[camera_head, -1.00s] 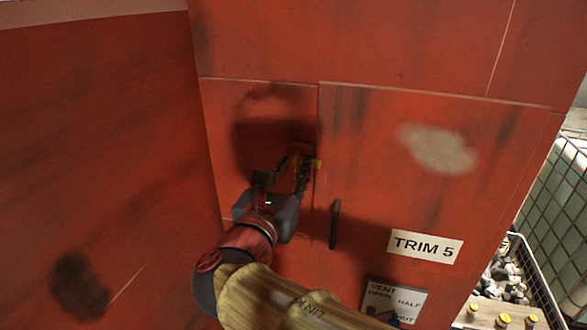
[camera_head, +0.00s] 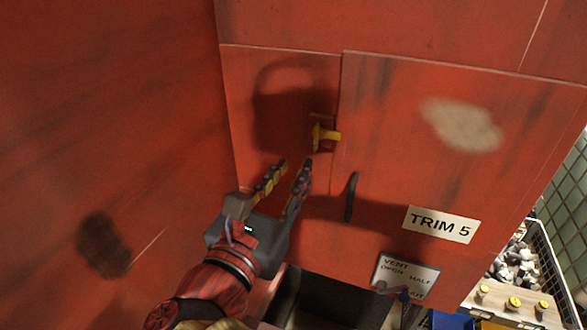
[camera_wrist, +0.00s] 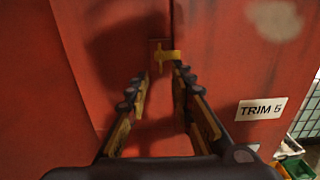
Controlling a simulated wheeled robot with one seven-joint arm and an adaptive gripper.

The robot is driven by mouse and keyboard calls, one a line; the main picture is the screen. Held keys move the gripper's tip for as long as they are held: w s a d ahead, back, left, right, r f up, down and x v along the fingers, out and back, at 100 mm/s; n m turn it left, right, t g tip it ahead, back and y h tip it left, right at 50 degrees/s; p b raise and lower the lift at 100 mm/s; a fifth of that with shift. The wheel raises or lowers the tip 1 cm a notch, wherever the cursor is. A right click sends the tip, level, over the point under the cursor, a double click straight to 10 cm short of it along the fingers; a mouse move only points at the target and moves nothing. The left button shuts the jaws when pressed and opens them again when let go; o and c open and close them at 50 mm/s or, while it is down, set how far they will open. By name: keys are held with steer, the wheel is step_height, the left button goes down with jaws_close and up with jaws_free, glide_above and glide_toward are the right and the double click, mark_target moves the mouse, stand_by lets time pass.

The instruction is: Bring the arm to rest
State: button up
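My gripper (camera_head: 294,165) is in front of the red cabinet, its fingers spread apart with nothing between them. In the wrist view the gripper (camera_wrist: 157,80) also shows open and empty. A yellow latch (camera_head: 324,137) sits on the cabinet at the left edge of the door, just beyond the fingertips; in the wrist view the latch (camera_wrist: 167,56) lies past the gap between the fingers. There is visible space between fingertips and latch. The red door (camera_head: 400,150) appears shut, with a dark vertical handle (camera_head: 351,197) and a TRIM 5 label (camera_head: 441,225).
A red wall (camera_head: 110,130) stands close on the left. A vent plate (camera_head: 405,276) is low on the right. A dark open box (camera_head: 335,300) is below the door. A wire basket of grey pieces (camera_head: 515,262) and a board with yellow-topped pegs (camera_head: 513,303) are at the lower right.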

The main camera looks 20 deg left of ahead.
steer(key=s+d+f+m+g+y+b, duration=0.1)
steer(key=s+d+f+m+g+b, duration=0.35)
steer(key=f+m, duration=0.75)
steer(key=s+d+f+m+g+y+b, duration=0.15)
steer(key=d+f+m+g+b, duration=0.55)
steer(key=f, duration=1)
steer(key=s+d+f+m+g+b, duration=0.2)
steer(key=s+d+f+m+b, duration=0.2)
steer(key=d+f+m+b, duration=0.75)
steer(key=d+f+m+t+h+b, duration=0.1)
steer(key=d+f+m+b, duration=0.3)
steer(key=d+f, duration=0.5)
steer(key=shift+w+b, duration=0.35)
steer(key=shift+b, duration=0.55)
steer(key=shift+d+m, duration=0.1)
steer(key=shift+m, duration=0.15)
